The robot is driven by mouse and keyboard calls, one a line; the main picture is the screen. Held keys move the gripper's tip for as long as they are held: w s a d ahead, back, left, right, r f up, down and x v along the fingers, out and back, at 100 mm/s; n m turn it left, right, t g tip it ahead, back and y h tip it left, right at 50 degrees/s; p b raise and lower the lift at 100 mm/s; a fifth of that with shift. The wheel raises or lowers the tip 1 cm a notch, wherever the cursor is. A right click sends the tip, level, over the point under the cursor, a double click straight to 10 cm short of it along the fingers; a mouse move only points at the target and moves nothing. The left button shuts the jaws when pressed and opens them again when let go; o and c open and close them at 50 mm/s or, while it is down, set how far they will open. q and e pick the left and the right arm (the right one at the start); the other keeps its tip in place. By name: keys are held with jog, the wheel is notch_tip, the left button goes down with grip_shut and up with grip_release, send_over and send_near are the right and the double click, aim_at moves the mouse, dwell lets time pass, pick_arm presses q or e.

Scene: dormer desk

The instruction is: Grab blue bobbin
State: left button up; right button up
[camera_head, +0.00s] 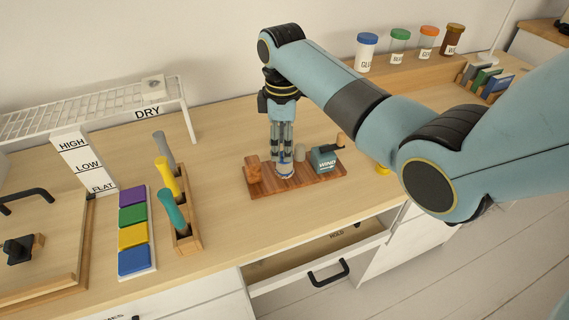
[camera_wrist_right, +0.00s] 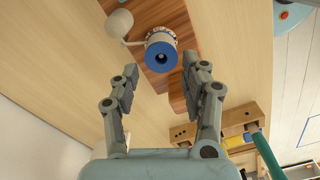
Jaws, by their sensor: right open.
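The blue bobbin (camera_head: 285,171) stands upright on a reddish-brown wooden board (camera_head: 320,187) on the desk. In the wrist view the bobbin (camera_wrist_right: 161,55) shows its blue end ring with a dark centre hole. My right gripper (camera_head: 281,153) points down over the bobbin and partly hides it in the head view. In the wrist view the gripper (camera_wrist_right: 165,72) is open, with its fingers spread wide apart. The bobbin appears just beyond the fingertips, between their lines, and nothing is held. My left gripper is not in view.
On the board stand a teal WIND block (camera_head: 323,160) with a crank and a wooden piece (camera_head: 253,168). A rack of coloured-handled tools (camera_head: 186,233) and a colour-tile strip (camera_head: 134,237) lie left. The drawer (camera_head: 318,252) below is open. Jars (camera_head: 367,51) stand behind.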

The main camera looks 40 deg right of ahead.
aim_at(285, 163)
notch_tip(285, 163, down, 6)
jog(key=shift+s+r+b, duration=0.15)
jog(key=shift+b, duration=0.15)
jog(key=c, duration=0.7)
